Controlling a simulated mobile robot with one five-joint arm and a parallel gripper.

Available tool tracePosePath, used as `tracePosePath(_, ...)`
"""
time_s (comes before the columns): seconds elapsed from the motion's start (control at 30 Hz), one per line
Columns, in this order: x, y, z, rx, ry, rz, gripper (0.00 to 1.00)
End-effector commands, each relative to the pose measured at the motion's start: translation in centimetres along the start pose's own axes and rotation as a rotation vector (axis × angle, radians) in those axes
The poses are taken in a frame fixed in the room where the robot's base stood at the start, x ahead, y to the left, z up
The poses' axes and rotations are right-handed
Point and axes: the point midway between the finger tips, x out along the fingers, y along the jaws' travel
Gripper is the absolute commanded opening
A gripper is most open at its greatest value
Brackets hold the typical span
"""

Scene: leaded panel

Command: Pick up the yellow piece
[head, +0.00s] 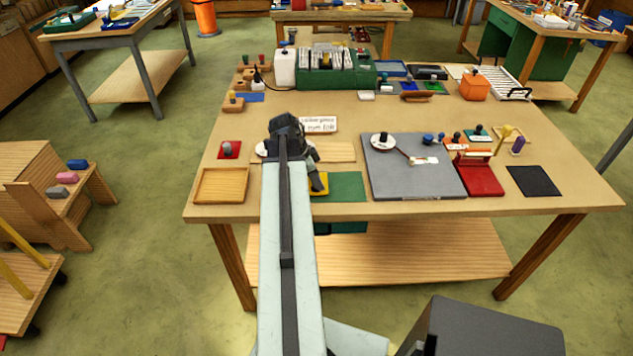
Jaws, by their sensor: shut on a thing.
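The yellow piece (320,191) shows as a small flat patch beside the left edge of a green sheet (345,187), near the front of the workbench (420,206). My gripper (319,184) is at the yellow piece, with a dark finger coming down onto it from above. The gripper is shut on the yellow piece. My arm and the dark wrist hide part of the piece and the other finger. I cannot tell whether the piece is clear of the bench top.
A wooden tray (221,199) and a red pad (229,155) lie left of my arm. A grey board (408,185) and a red block stand (480,178) are to the right. A green rack (336,78) stands at the back. Bare bench lies along the front edge.

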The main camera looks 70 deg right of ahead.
Motion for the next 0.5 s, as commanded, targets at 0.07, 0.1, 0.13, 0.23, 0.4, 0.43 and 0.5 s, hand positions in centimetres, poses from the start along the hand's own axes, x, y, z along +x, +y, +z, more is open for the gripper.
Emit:
tracePosePath(0.07, -2.1, 0.0, -0.9, 0.000, 0.000, 0.000, 0.00)
tracePosePath(0.1, -3.0, 0.0, -1.2, 0.000, 0.000, 0.000, 0.00)
tracePosePath(0.13, -3.6, 0.0, -1.5, 0.000, 0.000, 0.000, 0.00)
tracePosePath(0.23, -5.6, 0.0, -2.3, 0.000, 0.000, 0.000, 0.00)
tracePosePath(0.4, -8.0, 0.0, -3.3, -0.001, 0.000, 0.000, 0.00)
tracePosePath(0.43, -8.1, 0.0, -3.3, -0.001, 0.000, 0.000, 0.00)
tracePosePath(0.5, -8.2, 0.0, -3.3, -0.001, 0.000, 0.000, 0.00)
